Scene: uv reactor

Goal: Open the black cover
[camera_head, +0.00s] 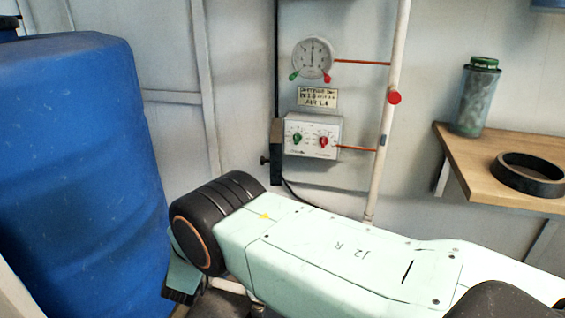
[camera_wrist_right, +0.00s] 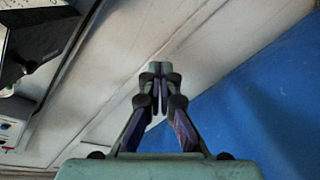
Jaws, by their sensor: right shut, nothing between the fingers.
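A narrow black part (camera_head: 276,152), which looks like the black cover, is upright against the left side of the white control box (camera_head: 313,136) on the wall. A small dark knob sticks out at its left. In the right wrist view, a dark panel (camera_wrist_right: 42,42) at the upper left may be the same part. My right gripper (camera_wrist_right: 160,70) is shut and empty, pointing at bare wall, apart from the dark panel. In the head view my right arm crosses the lower middle and its fingertips do not show. My left gripper is not in view.
A large blue barrel (camera_head: 80,170) stands at the left, close to my right wrist. A round gauge (camera_head: 314,58) and a white pipe (camera_head: 388,130) are on the wall. A wooden shelf (camera_head: 470,165) at the right bears a jar (camera_head: 477,98) and a black ring (camera_head: 527,177).

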